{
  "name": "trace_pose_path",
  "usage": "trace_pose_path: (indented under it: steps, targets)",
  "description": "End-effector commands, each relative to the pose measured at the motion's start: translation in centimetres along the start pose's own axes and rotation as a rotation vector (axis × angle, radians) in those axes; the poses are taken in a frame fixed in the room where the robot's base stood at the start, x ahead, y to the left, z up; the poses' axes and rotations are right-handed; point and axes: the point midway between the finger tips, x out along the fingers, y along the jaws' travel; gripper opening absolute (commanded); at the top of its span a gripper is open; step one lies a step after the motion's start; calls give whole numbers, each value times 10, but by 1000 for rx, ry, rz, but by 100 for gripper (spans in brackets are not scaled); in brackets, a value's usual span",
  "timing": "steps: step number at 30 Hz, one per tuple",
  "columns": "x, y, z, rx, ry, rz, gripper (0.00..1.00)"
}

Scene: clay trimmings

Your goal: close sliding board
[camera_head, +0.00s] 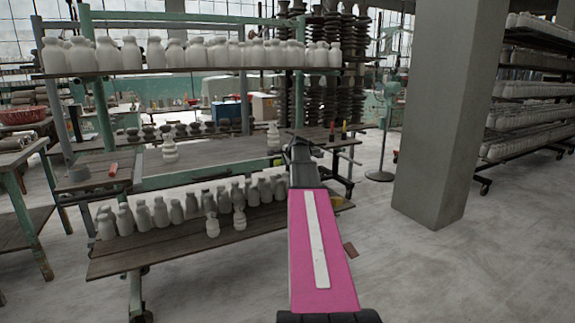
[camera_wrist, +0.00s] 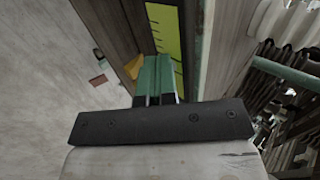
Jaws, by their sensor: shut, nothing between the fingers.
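Brown wooden boards are carried by a green metal rack in the head view: a middle board (camera_head: 215,153) and a lower board (camera_head: 165,250) holding pale bottles. I cannot tell which one is the sliding board. My gripper (camera_head: 301,150) is at the right end of the rack, beside the middle board. In the wrist view my gripper (camera_wrist: 156,62) is shut, with its fingers together and nothing visible between them. A dark wooden edge (camera_wrist: 115,35) and a yellow-green strip with dark marks (camera_wrist: 167,30) lie just beyond the fingertips. Contact cannot be told.
Pale bottles (camera_head: 165,215) crowd the lower board, and more line the top shelf (camera_head: 200,70). A grey pillar (camera_head: 447,110) stands to the right. A fan (camera_head: 385,110) stands behind. The floor (camera_head: 450,270) at front right is mostly clear.

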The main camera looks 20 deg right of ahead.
Motion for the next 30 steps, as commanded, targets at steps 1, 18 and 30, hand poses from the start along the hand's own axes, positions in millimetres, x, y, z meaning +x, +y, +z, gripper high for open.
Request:
trace_pose_path:
  steps: [1,18,30]
  targets:
    - [12,-11,-1,0,-2,0,0]
    - [21,-20,0,1,0,-5,0]
    - [-38,6,7,-3,-2,-1,0]
